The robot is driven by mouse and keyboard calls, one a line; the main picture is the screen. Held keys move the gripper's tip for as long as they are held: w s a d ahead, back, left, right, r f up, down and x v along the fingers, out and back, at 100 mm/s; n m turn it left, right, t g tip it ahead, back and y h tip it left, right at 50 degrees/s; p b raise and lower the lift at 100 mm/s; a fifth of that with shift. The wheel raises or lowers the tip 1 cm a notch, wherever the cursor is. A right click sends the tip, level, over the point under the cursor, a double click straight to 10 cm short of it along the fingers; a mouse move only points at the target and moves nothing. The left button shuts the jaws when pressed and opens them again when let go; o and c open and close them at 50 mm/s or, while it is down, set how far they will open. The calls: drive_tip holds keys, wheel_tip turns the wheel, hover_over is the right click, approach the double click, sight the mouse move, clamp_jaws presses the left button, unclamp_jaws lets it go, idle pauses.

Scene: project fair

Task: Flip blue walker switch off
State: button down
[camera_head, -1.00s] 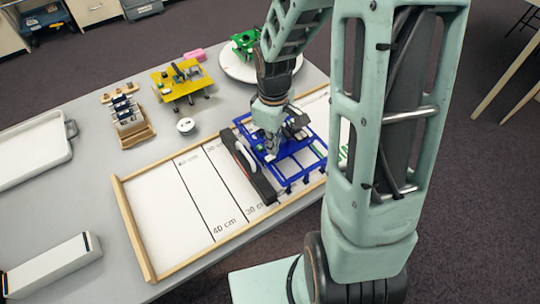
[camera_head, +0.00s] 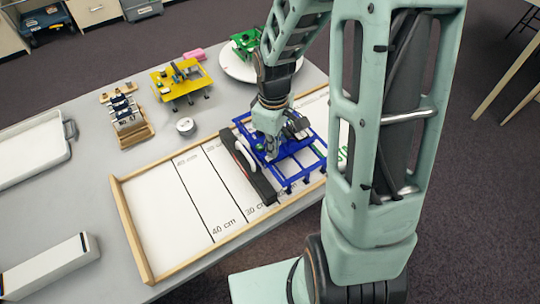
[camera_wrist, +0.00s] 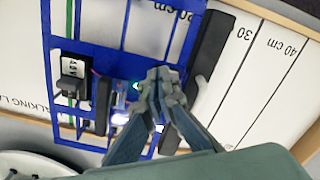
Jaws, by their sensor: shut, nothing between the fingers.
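The blue walker (camera_head: 297,165) stands on the marked white lane, its open blue frame also filling much of the wrist view (camera_wrist: 101,58). My gripper (camera_wrist: 160,78) is shut and empty, its fingertips over the walker's frame. In the wrist view a small green light glows just left of the fingertips, and a bright white light shows below it. A black block (camera_wrist: 72,88) with a white label above it sits on the walker's left part there. My gripper and arm cover part of the walker in the head view. I cannot make out the switch's position.
A wooden rim (camera_head: 133,238) borders the lane. A dark bar (camera_head: 250,172) lies beside the walker. A yellow walker (camera_head: 182,82), a wooden rack (camera_head: 128,122), a small round white object (camera_head: 186,126) and a green walker (camera_head: 245,42) on a round plate stand behind.

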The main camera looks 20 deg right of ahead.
drive_tip(key=shift+f, duration=0.25)
drive_tip(key=shift+r, duration=0.1)
wheel_tip(320, 180, up, 7)
drive_tip(key=p, duration=0.6)
idle(0.6)
